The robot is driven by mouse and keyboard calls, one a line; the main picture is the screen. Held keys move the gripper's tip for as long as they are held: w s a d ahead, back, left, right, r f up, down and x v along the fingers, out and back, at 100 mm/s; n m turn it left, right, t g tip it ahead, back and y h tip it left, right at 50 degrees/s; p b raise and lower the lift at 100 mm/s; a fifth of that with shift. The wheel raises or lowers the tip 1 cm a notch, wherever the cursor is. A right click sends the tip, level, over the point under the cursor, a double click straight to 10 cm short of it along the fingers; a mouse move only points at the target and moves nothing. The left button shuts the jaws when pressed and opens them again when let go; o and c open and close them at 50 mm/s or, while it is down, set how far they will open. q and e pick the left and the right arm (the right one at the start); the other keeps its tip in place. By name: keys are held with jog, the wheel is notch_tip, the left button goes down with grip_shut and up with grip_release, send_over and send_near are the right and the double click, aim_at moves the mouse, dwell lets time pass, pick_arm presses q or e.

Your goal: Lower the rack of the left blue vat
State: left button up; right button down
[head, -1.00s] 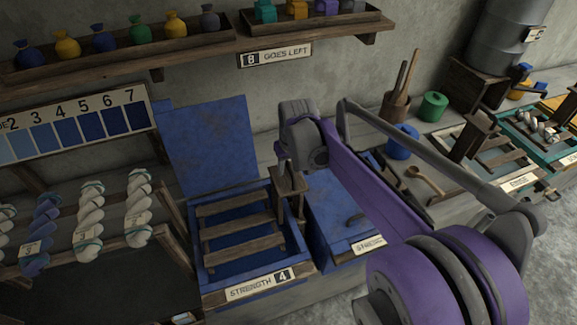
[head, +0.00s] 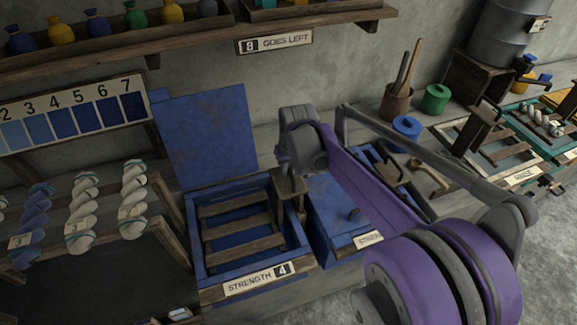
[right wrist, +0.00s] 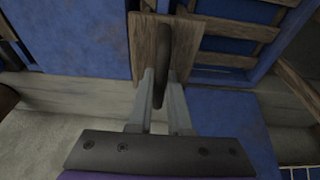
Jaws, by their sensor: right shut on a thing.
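The left blue vat (head: 205,256) stands with its blue lid (head: 210,130) raised against the wall. Its rack of wooden slats (head: 240,225) shows inside the open vat; I cannot tell its exact height. A wooden block (head: 288,187) stands at the vat's right side. My right gripper (head: 291,168) is over this block. In the right wrist view, its two fingers (right wrist: 160,80) are shut on a dark brown handle (right wrist: 165,48) in front of the wooden block (right wrist: 144,42). The handle is hidden in the head view. My left gripper is out of view.
A second, closed blue vat (head: 335,205) stands close on the right. White and blue yarn skeins (head: 80,215) hang at left. A shelf (head: 200,42) with small bags runs above.

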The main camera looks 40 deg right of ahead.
aim_at(289, 180)
jog(key=shift+s+a+f+b+x, duration=0.15)
jog(key=shift+s+b+x, duration=0.35)
jog(key=shift+b+x, duration=1.3)
jog(key=shift+s+a+f+b+x, duration=0.15)
jog(key=shift+s+b+x, duration=0.6)
jog(key=shift+x, duration=1.8)
jog(key=shift+s+a+f+b+x, duration=0.1)
jog(key=shift+s+a+b+x, duration=0.1)
jog(key=shift+b+x, duration=1.7)
jog(key=shift+f+p, duration=0.25)
jog(key=shift+p, duration=0.05)
grip_release()
jog(key=p+v, duration=0.2)
jog(key=w+p+v, duration=0.1)
jog(key=v, duration=0.1)
jog(key=p+v, duration=0.2)
jog(key=v, duration=0.1)
jog(key=shift+w+d+r+p, duration=0.25)
jog(key=shift+w+d+p, duration=0.05)
jog(key=shift+w, duration=0.05)
jog(key=shift+f, duration=0.1)
